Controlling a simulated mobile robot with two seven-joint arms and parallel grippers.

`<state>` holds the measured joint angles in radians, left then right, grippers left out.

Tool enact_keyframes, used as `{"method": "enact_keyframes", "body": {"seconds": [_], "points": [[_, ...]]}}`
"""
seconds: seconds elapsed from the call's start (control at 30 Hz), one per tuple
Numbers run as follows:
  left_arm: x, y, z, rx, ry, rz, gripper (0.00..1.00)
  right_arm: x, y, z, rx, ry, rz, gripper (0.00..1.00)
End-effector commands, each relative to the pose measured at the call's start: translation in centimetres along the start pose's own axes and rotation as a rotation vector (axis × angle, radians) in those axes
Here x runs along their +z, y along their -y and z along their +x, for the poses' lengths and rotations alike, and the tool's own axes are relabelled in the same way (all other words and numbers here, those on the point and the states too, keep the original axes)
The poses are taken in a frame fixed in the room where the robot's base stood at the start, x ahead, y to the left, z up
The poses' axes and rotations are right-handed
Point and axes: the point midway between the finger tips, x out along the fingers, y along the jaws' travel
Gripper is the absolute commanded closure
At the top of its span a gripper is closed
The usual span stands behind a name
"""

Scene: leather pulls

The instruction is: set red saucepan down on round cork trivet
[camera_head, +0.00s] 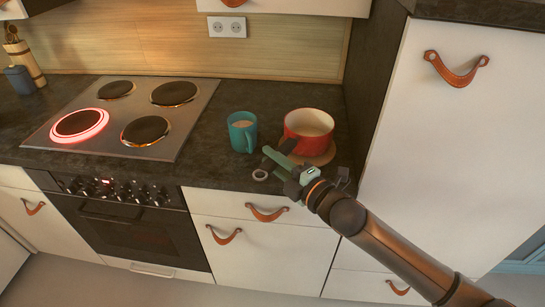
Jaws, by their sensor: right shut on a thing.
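The red saucepan (307,130), pale inside, is upright at the right end of the dark counter. The round cork trivet (326,156) shows beneath its right and front sides; the rest of it is hidden by the pan and my gripper. I cannot tell whether the pan's base touches the trivet. My right gripper (281,158) is in front of the pan, shut on the red saucepan by its handle, which is mostly hidden by the fingers. My left gripper is not in view.
A teal mug (242,132) stands close left of the pan. A small grey ring (260,175) lies near the counter's front edge. The cooktop (120,118) at left has one glowing red burner (80,123). A tall cabinet (450,130) bounds the right side.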

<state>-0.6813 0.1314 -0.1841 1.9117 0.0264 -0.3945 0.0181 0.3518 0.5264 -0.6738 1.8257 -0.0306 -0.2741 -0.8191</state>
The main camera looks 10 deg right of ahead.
Motion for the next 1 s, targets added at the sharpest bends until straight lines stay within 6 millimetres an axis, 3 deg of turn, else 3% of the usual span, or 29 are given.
{"method": "enact_keyframes", "body": {"seconds": [0.83,0.87,1.0], "points": [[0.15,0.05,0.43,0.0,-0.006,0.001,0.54,0.05,0.81,0.05,0.004,-0.001,-0.003,1.0],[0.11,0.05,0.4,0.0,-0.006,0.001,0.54,0.05,0.74,0.05,0.004,-0.001,-0.003,0.73],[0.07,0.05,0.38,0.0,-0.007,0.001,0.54,0.06,0.76,0.04,0.003,-0.001,-0.002,0.57]]}}
